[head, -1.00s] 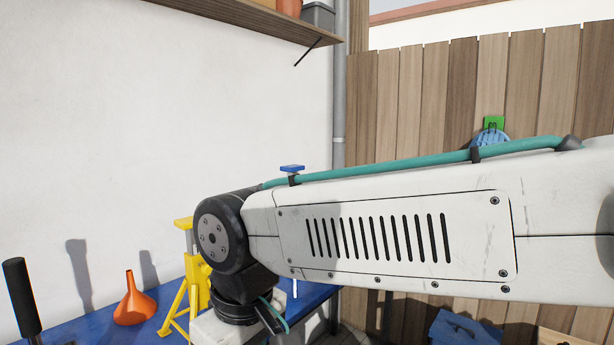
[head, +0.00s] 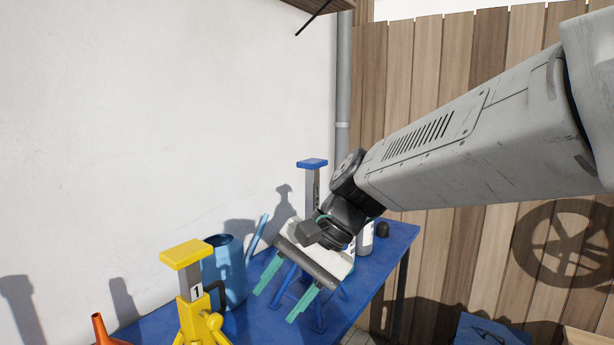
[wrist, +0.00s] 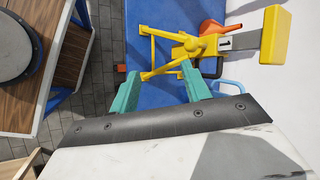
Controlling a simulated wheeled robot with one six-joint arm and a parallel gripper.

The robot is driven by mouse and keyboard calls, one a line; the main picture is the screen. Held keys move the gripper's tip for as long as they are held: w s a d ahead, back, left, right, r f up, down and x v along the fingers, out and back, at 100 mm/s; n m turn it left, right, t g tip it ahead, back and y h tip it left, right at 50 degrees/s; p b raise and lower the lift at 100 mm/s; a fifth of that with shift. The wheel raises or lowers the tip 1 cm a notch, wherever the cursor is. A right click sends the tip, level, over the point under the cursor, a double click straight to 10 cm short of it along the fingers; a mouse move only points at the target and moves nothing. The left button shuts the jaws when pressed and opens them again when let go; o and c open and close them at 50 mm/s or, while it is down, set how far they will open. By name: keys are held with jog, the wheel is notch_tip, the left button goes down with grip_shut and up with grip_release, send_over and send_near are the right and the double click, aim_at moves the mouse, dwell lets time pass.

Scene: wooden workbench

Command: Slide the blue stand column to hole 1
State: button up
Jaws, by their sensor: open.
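The blue stand stands toward the right end of the blue bench top (head: 398,240), with a blue top plate (head: 312,163) on a raised grey column (head: 312,195). A dark mark on the column is too small to read. My gripper (head: 275,306) is in front of the stand, with its teal fingers apart and nothing between them. It hides the middle of the stand; some blue legs (head: 318,318) show below. The yellow stand (head: 186,256), labelled 1, is left of my gripper. In the wrist view it is beyond my open fingers (wrist: 160,70).
A blue jug (head: 225,275) stands behind the yellow stand. An orange funnel (head: 98,330) is at the lower left. A bottle (head: 365,238) stands behind my gripper on the right. A white wall (head: 160,120) backs the bench; a grey pipe (head: 342,90) runs beside the wooden fence.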

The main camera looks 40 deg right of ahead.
jog(key=w+d+r+m+t+y, duration=0.3)
jog(key=w+d+r+m+t, duration=0.15)
jog(key=w+d+m, duration=0.4)
jog(key=m+t+h, duration=0.4)
jog(key=m+t, duration=0.6)
jog(key=m, duration=0.3)
send_near(307, 176)
jog(key=w, duration=0.3)
jog(key=shift+w+f+g, duration=0.25)
jog(key=shift+w+f, duration=0.05)
jog(key=shift+w+d+r, duration=0.1)
jog(key=shift+w+d, duration=0.05)
jog(key=shift+w, duration=0.1)
jog(key=x, duration=0.7)
jog(key=shift+w+r, duration=0.15)
jog(key=shift+w, duration=0.05)
